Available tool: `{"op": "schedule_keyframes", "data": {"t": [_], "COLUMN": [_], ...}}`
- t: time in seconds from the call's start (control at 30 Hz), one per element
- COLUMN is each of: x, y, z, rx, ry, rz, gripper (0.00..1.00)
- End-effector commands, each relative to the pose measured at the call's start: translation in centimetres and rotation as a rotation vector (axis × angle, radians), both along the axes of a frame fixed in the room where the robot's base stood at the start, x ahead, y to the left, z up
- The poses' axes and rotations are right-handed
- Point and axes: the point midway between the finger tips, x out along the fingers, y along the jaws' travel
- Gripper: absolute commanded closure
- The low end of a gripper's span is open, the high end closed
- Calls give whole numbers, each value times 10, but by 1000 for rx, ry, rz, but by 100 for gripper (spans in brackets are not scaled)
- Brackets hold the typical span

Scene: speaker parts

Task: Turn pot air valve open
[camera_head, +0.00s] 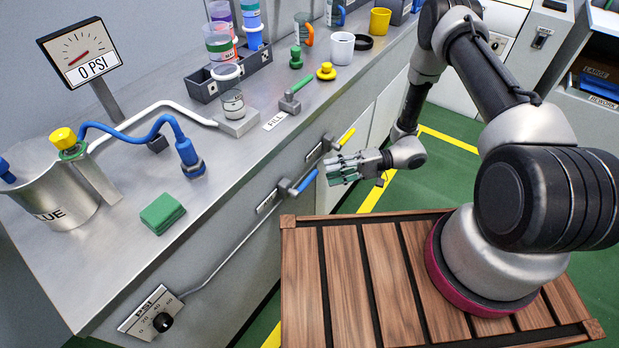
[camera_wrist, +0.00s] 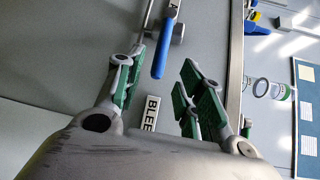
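A valve with a blue lever (camera_head: 307,181) is on the front face of the bench, joined to a thin pipe. The lever slants up to the right, and it also shows in the wrist view (camera_wrist: 158,60). My gripper (camera_head: 338,168) is just right of the lever's end in the head view. In the wrist view my gripper (camera_wrist: 160,88) is open and empty, with green pads apart and the lever ahead between them. Contact is not visible. The pot (camera_head: 62,198), marked "LUE", stands on the bench at left. I see no label naming the pot air valve.
A yellow-lever valve (camera_head: 346,137) sits close behind my gripper on the bench front. A "BLEE" label (camera_wrist: 152,113) is partly hidden in the wrist view. The pressure dial (camera_head: 162,321) is low left. A gauge (camera_head: 80,53) reads 0 PSI. Cups stand at the back.

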Motion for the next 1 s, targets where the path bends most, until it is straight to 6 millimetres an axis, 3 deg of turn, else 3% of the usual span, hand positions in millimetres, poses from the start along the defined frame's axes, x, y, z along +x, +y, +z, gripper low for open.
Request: {"op": "schedule_keyframes", "data": {"t": [0.4,0.8,0.87,1.0], "x": [-10,-11,-11,-11], "y": [61,74,74,74], "z": [-8,-10,-10,-10], "rx": [0,-1,-1,-1], "ry": [-6,-5,-5,-5], "rz": [7,4,4,4], "gripper": [62,62,69,95]}}
